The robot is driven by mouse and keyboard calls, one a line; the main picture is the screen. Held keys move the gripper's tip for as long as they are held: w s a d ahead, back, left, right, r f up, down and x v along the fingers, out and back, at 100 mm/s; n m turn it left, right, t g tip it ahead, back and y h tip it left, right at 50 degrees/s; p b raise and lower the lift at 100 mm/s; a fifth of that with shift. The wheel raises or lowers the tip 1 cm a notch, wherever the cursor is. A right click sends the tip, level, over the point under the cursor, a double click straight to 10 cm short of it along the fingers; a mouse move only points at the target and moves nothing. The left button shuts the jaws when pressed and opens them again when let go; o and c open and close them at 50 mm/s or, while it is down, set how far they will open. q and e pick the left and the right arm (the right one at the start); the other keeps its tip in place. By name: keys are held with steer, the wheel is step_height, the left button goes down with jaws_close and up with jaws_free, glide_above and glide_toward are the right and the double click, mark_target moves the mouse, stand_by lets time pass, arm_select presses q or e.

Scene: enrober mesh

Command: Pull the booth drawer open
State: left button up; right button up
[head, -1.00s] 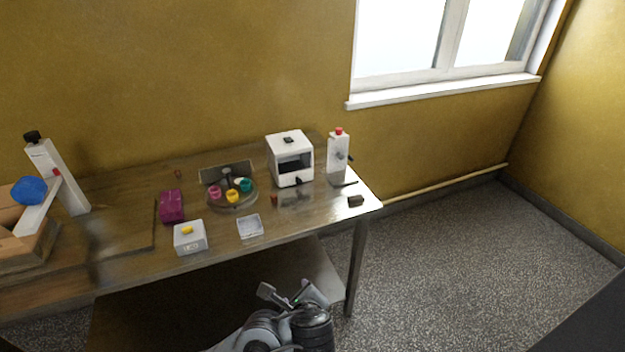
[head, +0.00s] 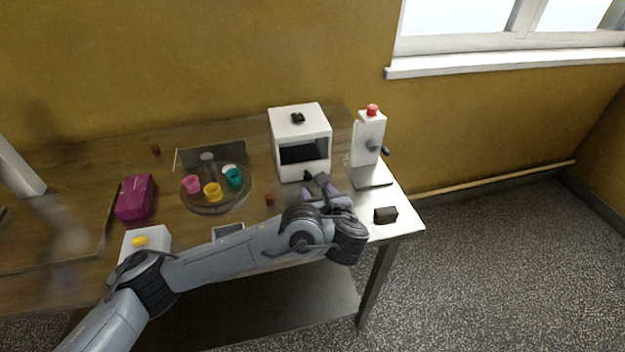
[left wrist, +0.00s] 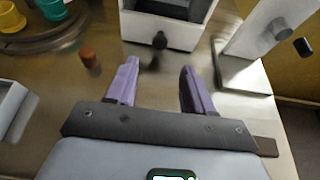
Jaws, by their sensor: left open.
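The white booth (head: 301,121) stands at the back right of the table, with a dark opening in its front. In the left wrist view, the lower front of the booth (left wrist: 166,28) carries a dark knob (left wrist: 159,41) that sticks out toward me. My left gripper (head: 318,187) is in front of the booth. In the left wrist view its two purple fingers (left wrist: 158,85) are apart with nothing between them. The knob lies just beyond the fingertips, roughly in line with the gap. My right gripper is not in view.
A white dispenser with a red cap (head: 368,138) stands right of the booth. A dark block (head: 385,215) lies near the table's right edge. A small brown piece (left wrist: 89,57) lies left of my fingers. A round stand with coloured cups (head: 217,206) and a magenta box (head: 136,197) are further left.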

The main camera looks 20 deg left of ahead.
mark_target(309, 178)
arm_select(q)
steer(key=b+x, duration=0.2)
steer(key=x, duration=0.5)
steer(key=shift+w+a+f+b, duration=0.15)
steer(key=shift+f+b, duration=0.05)
steer(key=shift+b, duration=0.1)
steer(key=shift+w+a+f, duration=0.1)
steer(key=shift+w+a, duration=0.15)
steer(key=shift+w, duration=0.2)
jaws_close()
